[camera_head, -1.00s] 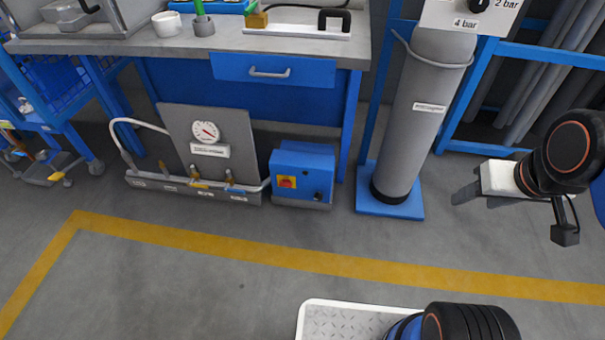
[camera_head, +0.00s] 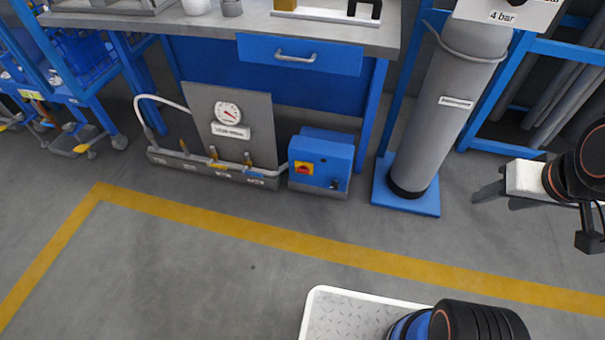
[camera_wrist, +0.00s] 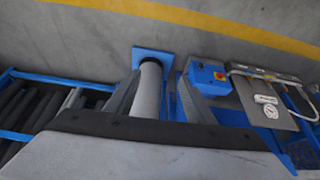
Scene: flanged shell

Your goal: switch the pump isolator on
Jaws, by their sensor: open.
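The switch's exact position is too small to tell. My gripper (camera_head: 488,196) is at the right of the head view, open and empty, right of the grey cylinder and well apart from the box. In the wrist view its fingers (camera_wrist: 155,100) are spread, with the cylinder behind them.
A grey cylinder (camera_head: 442,120) on a blue base stands between my gripper and the box. A gauge panel (camera_head: 235,125) with a pipe manifold and yellow valves stands left of the box. The bench (camera_head: 300,57) overhangs behind. Floor in front is clear, with a yellow line (camera_head: 250,232).

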